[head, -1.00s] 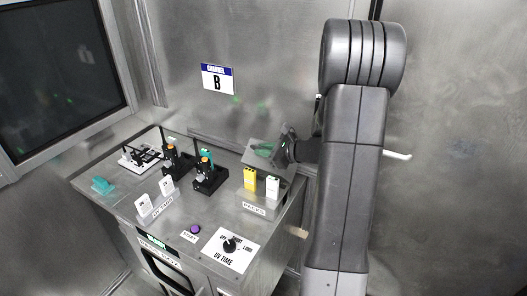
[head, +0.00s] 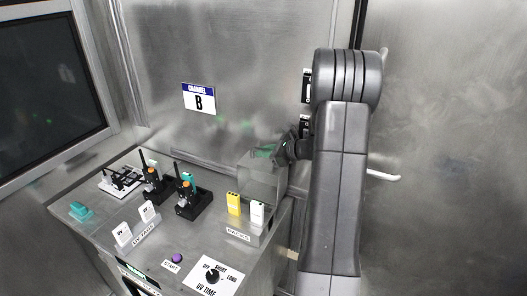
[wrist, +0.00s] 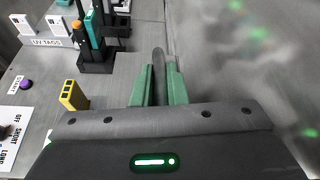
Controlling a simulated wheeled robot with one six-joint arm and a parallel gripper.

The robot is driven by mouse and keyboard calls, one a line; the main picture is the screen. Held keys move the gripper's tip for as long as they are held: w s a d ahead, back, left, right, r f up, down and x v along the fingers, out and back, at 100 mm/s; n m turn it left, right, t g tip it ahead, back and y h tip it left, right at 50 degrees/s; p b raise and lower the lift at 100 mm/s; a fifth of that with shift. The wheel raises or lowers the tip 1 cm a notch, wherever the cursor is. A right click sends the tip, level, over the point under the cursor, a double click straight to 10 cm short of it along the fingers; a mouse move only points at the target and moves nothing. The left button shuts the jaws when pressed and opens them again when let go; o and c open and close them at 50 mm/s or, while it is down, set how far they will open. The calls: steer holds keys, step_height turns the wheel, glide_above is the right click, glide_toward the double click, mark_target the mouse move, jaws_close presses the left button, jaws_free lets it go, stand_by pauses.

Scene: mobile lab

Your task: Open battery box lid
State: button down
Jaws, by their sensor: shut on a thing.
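The battery box lid (head: 262,180) is a grey metal panel at the back right of the bench, behind the packs, standing steeply raised. My gripper (head: 268,152) is at its upper edge, coming from the right. In the wrist view my gripper's green fingers (wrist: 158,78) are shut on a thin grey upright piece (wrist: 158,60), which looks like the lid's edge or tab. The inside of the battery box is hidden in both views.
A yellow pack (head: 233,203) and a white pack (head: 257,213) stand in the PACKS holder in front of the lid. Two black radios (head: 185,196) in stands are to the left. A metal wall is close behind. A START button (head: 178,258) and UV TIME dial (head: 212,276) are in front.

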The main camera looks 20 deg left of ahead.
steer(key=shift+w, duration=0.1)
steer(key=shift+f, duration=0.1)
stand_by(0.3)
steer(key=c, duration=1.5)
jaws_free()
steer(key=shift+o, duration=0.2)
steer(key=shift+d, duration=0.1)
steer(key=b+v, duration=0.2)
steer(key=v, duration=1.1)
steer(key=shift+d+r+b, duration=0.2)
steer(key=shift+d+b, duration=0.1)
steer(key=shift+b, duration=0.05)
steer(key=shift+a, duration=0.1)
steer(key=p+x, duration=0.2)
steer(key=x, duration=1.1)
steer(key=shift+a+f+p, duration=0.2)
steer(key=shift+a+p, duration=0.15)
steer(key=shift+p, duration=0.05)
